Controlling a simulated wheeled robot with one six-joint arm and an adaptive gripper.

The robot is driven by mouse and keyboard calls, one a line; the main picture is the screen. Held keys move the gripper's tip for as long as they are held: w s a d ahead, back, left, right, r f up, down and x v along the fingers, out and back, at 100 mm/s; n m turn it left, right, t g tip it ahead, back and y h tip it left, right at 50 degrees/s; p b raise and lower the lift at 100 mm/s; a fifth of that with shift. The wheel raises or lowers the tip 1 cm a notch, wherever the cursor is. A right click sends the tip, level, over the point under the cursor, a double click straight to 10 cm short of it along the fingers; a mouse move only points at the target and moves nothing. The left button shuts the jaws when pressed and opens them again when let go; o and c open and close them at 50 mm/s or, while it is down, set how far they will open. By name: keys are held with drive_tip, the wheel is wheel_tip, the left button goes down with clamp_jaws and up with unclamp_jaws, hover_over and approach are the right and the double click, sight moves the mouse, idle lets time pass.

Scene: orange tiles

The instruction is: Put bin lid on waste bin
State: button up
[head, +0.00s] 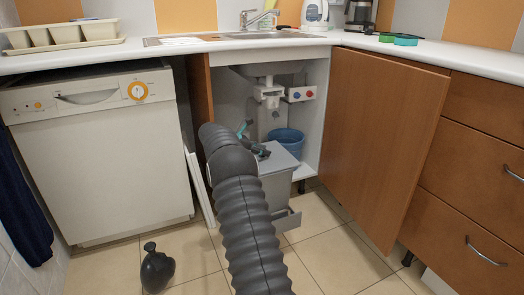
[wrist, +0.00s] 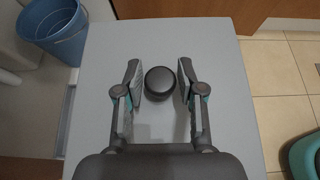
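The bin lid (wrist: 115,45) is a flat grey panel with a round dark knob (wrist: 160,83) in the wrist view. In the head view the lid (head: 278,158) lies flat at the top of the grey waste bin (head: 276,190), in front of the open sink cabinet; how exactly it is seated is hard to tell. My gripper (wrist: 159,70) is open above the lid, one finger on each side of the knob, with a small gap on both sides. In the head view my gripper (head: 252,140) is partly hidden behind my arm.
A blue bucket (head: 286,141) stands behind the bin inside the cabinet; the wrist view shows it at upper left (wrist: 52,28). The open brown cabinet door (head: 380,140) is to the right. A white dishwasher (head: 100,150) is to the left.

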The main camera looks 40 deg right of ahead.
drive_tip(key=shift+o, duration=0.9)
drive_tip(key=v, duration=1.2)
